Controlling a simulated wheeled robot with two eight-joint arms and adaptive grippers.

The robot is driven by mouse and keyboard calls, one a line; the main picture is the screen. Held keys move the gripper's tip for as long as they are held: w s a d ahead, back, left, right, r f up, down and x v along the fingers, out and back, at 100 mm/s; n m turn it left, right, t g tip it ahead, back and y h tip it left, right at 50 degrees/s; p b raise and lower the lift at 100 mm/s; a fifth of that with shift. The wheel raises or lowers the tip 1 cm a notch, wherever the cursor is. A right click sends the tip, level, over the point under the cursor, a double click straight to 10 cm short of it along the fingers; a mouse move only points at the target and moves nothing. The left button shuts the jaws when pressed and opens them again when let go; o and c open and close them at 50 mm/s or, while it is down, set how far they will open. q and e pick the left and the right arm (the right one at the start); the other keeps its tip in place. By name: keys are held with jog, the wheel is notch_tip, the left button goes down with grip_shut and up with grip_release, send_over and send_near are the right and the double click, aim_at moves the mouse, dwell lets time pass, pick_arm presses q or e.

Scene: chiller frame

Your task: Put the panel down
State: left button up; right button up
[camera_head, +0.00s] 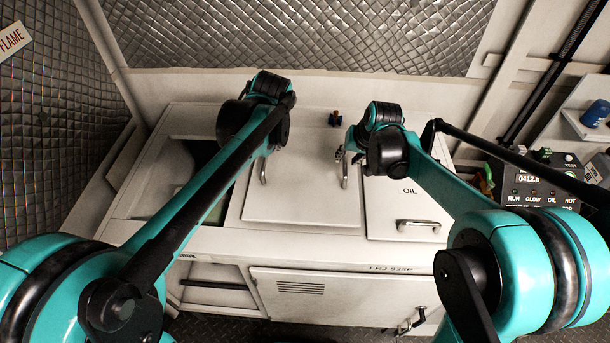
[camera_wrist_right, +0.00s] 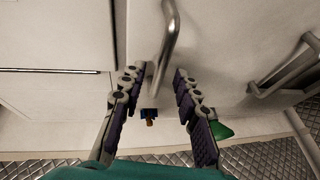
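The panel (camera_head: 302,194) is a flat white plate with two metal handles, lying on the cabinet top in the head view. Its left handle (camera_head: 263,171) stands just below my left wrist. The left gripper's fingers are hidden behind my arm. My right gripper (camera_head: 341,156) is at the right handle (camera_head: 345,178). In the right wrist view, my right gripper (camera_wrist_right: 158,75) is open, with one finger on each side of the handle (camera_wrist_right: 167,45). Clear gaps show between the fingers and the bar. The panel's surface also shows there (camera_wrist_right: 143,25).
A white lid marked OIL (camera_head: 405,203) with its own handle lies right of the panel. An opening in the cabinet top (camera_head: 205,155) is at the left. A control box (camera_head: 530,185) and a blue-capped container (camera_head: 594,113) stand at the right. A quilted wall closes off the back.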

jog(key=v, duration=0.8)
jog(key=shift+s+r, duration=0.2)
jog(key=shift+r, duration=0.15)
pick_arm(q)
jog(key=a, duration=0.6)
pick_arm(e)
jog(key=shift+r, duration=0.2)
